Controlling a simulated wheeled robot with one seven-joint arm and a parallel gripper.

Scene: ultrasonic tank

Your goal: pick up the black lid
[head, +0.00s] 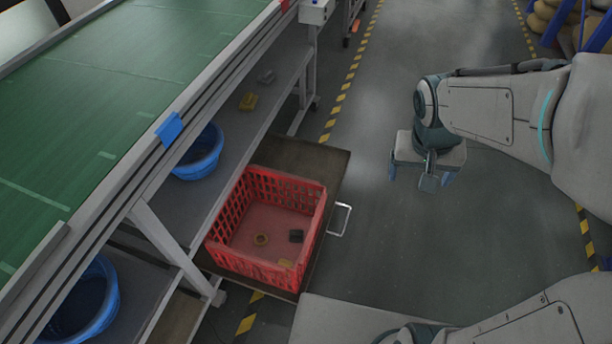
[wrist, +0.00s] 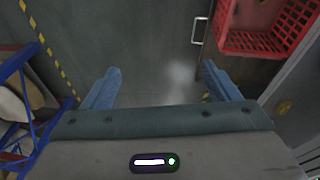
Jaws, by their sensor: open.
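The red crate's corner also shows at the upper right of the wrist view (wrist: 262,42). The black object cannot be made out there.
The crate stands on a low dark cart (head: 325,160) with a metal handle (head: 341,219). A green conveyor (head: 110,90) and blue basins (head: 200,155) are on the left. The grey floor (head: 400,255) is clear.

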